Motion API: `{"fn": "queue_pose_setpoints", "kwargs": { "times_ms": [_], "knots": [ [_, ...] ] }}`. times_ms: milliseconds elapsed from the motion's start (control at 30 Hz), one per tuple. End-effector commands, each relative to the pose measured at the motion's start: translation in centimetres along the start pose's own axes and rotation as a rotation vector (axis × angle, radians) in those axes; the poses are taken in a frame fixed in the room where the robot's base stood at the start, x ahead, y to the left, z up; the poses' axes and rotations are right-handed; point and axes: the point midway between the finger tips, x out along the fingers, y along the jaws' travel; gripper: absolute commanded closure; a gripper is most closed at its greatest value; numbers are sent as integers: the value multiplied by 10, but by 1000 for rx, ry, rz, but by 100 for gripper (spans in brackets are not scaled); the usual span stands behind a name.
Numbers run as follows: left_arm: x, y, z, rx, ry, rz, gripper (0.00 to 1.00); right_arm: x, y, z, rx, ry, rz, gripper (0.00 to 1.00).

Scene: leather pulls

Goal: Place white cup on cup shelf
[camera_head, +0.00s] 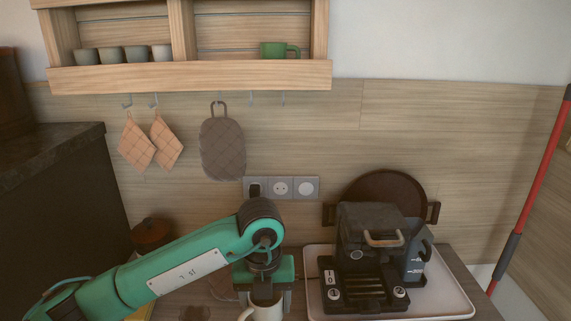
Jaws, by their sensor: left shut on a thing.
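The white cup (264,310) is at the bottom middle of the head view, its handle toward the left and its lower part cut off by the picture edge. My left gripper (266,297) points down from the green arm and is shut on the cup at its rim. Whether the cup touches the counter cannot be seen. The wooden cup shelf (190,77) is on the wall at the upper left. Several grey cups stand in its left compartment and a green mug (279,50) stands in its right one. My right gripper is not in view.
A black coffee machine (372,255) stands on a white tray (458,299) right of my left gripper. A dark round pan (385,190) leans behind it. Potholders and a grey mitt (222,148) hang on hooks below the shelf. The shelf's right compartment has free room left of the green mug.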

Motion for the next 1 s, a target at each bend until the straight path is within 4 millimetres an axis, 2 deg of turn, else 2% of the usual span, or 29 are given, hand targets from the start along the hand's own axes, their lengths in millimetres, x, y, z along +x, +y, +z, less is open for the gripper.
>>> {"fn": "queue_pose_setpoints", "kwargs": {
  "times_ms": [1000],
  "knots": [
    [-8,92,-10,1594,-5,-9,64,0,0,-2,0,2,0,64]
  ]
}}
